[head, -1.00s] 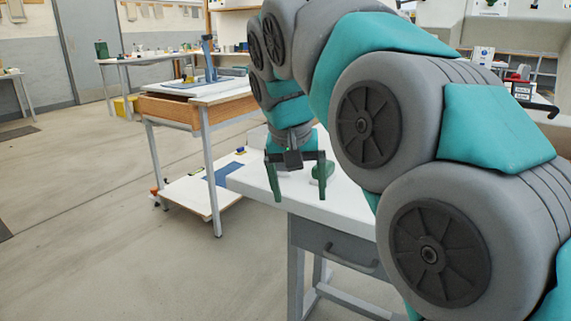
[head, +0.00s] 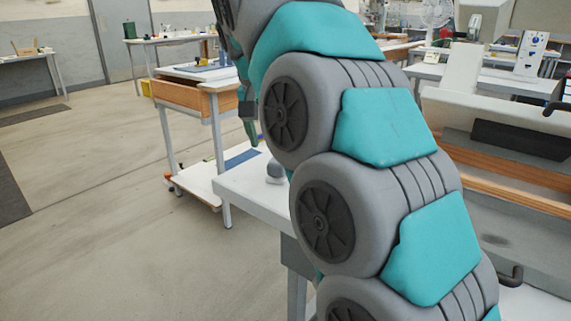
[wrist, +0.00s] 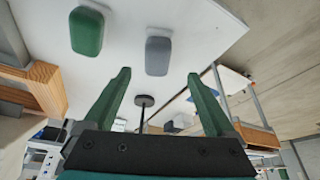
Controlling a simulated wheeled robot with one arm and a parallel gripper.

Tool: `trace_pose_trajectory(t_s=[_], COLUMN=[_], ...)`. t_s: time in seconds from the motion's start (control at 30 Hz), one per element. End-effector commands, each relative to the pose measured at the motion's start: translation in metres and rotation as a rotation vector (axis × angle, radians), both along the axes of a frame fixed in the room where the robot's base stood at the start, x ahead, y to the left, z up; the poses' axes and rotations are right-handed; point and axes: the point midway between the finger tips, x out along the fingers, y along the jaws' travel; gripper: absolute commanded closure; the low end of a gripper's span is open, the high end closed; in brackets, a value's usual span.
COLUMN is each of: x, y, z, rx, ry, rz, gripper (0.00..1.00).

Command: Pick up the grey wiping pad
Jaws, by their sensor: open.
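The grey wiping pad (wrist: 158,56) lies on a white tabletop (wrist: 205,30) in the wrist view, just beyond my fingertips and roughly centred between them. A green pad (wrist: 87,31) lies to its left on the same top. My gripper (wrist: 158,74) is open, its two green fingers apart with nothing between them. In the head view, a small grey object (head: 275,171), probably the grey pad, stands on the white table beside my arm. My gripper is partly hidden there by my arm, with one green finger showing.
The white table (head: 240,186) has clear room at its left end in the head view. A wooden-sided bench (head: 185,93) stands behind it, with a low white shelf board (head: 200,188) below. A machine with wooden rails is at right. The floor at left is free.

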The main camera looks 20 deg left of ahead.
Motion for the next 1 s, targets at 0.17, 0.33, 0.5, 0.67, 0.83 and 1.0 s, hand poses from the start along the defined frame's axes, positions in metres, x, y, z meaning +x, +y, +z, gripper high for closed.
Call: trace_pose_trajectory(t_s=[0.17,0.33,0.5,0.67,0.83,1.0], x=[0.005,0.009,0.018,0.025,0.029,0.029], y=[0.000,-0.002,-0.004,-0.005,-0.005,-0.005], z=[-0.015,-0.023,-0.041,-0.059,-0.064,-0.064], rx=[-0.003,-0.001,0.000,-0.002,-0.001,0.000], ry=[0.003,0.003,0.003,0.003,0.001,0.000], rz=[0.002,0.002,0.003,0.003,0.002,0.001], gripper=[0.10,0.10,0.10,0.10,0.10,0.11])
